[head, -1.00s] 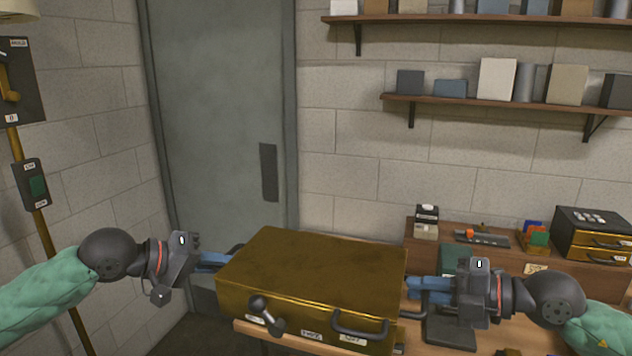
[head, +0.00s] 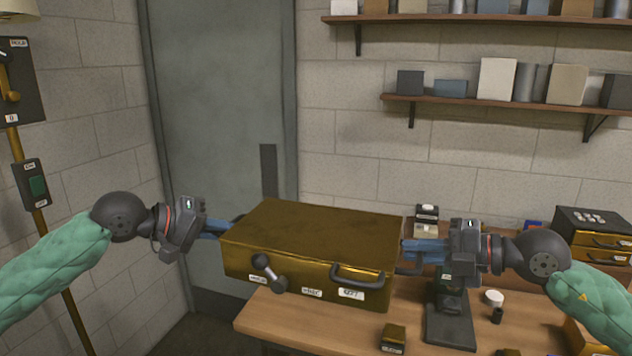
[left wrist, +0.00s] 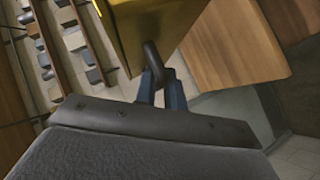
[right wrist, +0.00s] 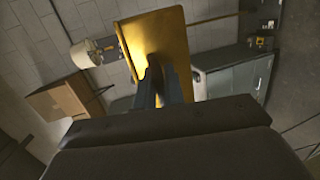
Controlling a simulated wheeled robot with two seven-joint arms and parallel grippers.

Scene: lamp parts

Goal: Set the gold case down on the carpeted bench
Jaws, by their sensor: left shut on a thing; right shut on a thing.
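The gold case (head: 310,232) is a wide box with a dark front handle, a crank-like knob and white labels. It hangs level above the wooden bench. My left gripper (head: 222,228) is shut on its left side handle; that handle (left wrist: 152,60) shows between the fingers in the left wrist view. My right gripper (head: 408,250) is shut at the case's right side. In the right wrist view the fingers meet the gold side wall (right wrist: 165,45), and the handle there is mostly hidden. I cannot make out a carpeted bench in any view.
The wooden bench (head: 290,325) lies below. A dark stand (head: 450,325), a small gold box (head: 394,338) and a white round piece (head: 494,297) are on it. A drawer unit (head: 592,235) stands at the right. Shelves (head: 510,108) hang on the back wall.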

